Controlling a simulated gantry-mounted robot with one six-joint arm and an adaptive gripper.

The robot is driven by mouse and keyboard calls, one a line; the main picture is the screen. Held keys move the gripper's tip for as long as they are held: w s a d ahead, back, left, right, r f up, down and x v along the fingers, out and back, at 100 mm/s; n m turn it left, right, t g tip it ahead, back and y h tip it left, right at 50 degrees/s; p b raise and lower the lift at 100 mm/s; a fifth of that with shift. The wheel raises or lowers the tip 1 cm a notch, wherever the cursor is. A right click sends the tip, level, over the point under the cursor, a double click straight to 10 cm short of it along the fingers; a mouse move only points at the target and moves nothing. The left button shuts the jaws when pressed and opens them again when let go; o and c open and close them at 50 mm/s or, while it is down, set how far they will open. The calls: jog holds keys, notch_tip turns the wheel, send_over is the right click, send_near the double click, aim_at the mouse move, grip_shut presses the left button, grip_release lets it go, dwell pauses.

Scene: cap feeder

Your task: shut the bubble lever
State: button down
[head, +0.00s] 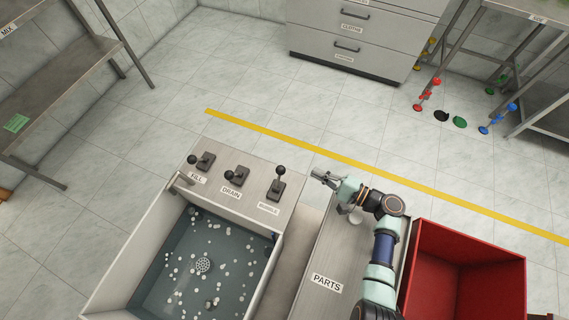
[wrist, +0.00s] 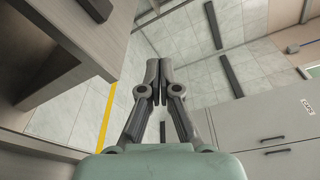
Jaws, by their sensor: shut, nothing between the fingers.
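The bubble lever (head: 279,184) is the rightmost of three dark levers on the sink's back ledge in the head view. Its handle stands up with a round knob on top; its label is too small to read surely. The FILL lever (head: 203,161) and DRAIN lever (head: 237,175) have their knobs toward the left. My gripper (head: 315,175) is to the right of the bubble lever, apart from it. In the wrist view my gripper (wrist: 159,84) has its fingertips together with nothing between them. A dark part (wrist: 97,8) shows at the wrist view's top left; I cannot tell which.
A sink (head: 137,254) of water with many white caps lies in front of the levers. A PARTS surface (head: 318,262) is under my arm, with a red bin (head: 468,246) to its right. Yellow floor tape (head: 300,147) runs behind the ledge.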

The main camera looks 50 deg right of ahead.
aim_at(279, 179)
jog(key=w+a+b, duration=0.1)
jog(key=w, duration=0.1)
jog(key=w+a+b, duration=0.1)
jog(key=w+a, duration=0.1)
jog(key=w, duration=0.1)
jog(key=w+a+b, duration=0.1)
jog(key=w, duration=0.2)
jog(key=shift+w+a+r, duration=0.1)
jog(key=shift+a+r, duration=0.2)
jog(key=shift+a, duration=0.1)
jog(key=shift+a+r, duration=0.15)
jog(key=shift+a, duration=0.05)
jog(key=shift+r, duration=0.1)
